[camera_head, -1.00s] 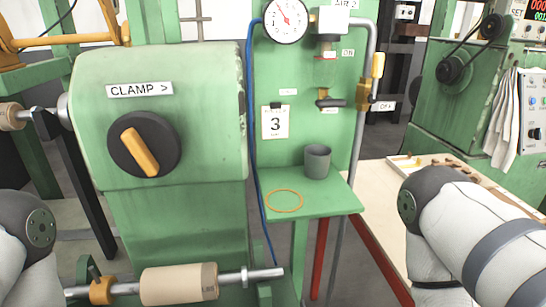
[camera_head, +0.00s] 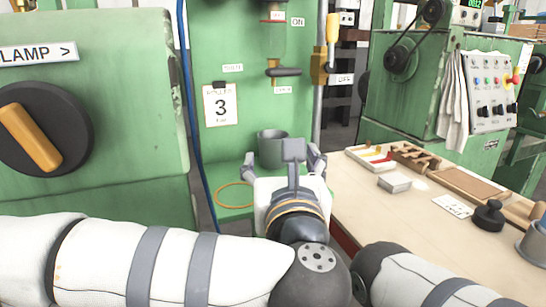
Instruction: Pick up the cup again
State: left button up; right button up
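The grey cup (camera_head: 271,149) stands upright on the small green shelf (camera_head: 231,212), beside the orange ring. My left gripper (camera_head: 283,163) is in front of the cup, its fingers spread to either side. The gripper's body hides the cup's lower right part, and I cannot tell whether the fingers touch it. My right arm shows only a link and a joint at the bottom right. Its gripper is outside the view.
The orange ring (camera_head: 235,194) lies on the shelf. A green machine with a black knob (camera_head: 42,130) stands at the left. A valve and pipe (camera_head: 319,66) rise behind the shelf. A worktable (camera_head: 400,222) with trays and small parts is at the right.

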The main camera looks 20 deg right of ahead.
aim_at(274, 143)
pick_arm(q)
jog(key=x, duration=0.7)
jog(key=shift+a+r+p, duration=0.2)
jog(key=shift+a+p, duration=0.1)
jog(key=shift+a, duration=0.1)
jog(key=shift+w+d+f, duration=0.1)
jog(key=shift+w+d, duration=0.05)
jog(key=shift+w, duration=0.3)
jog(key=c, duration=1.4)
jog(key=shift+o, duration=0.2)
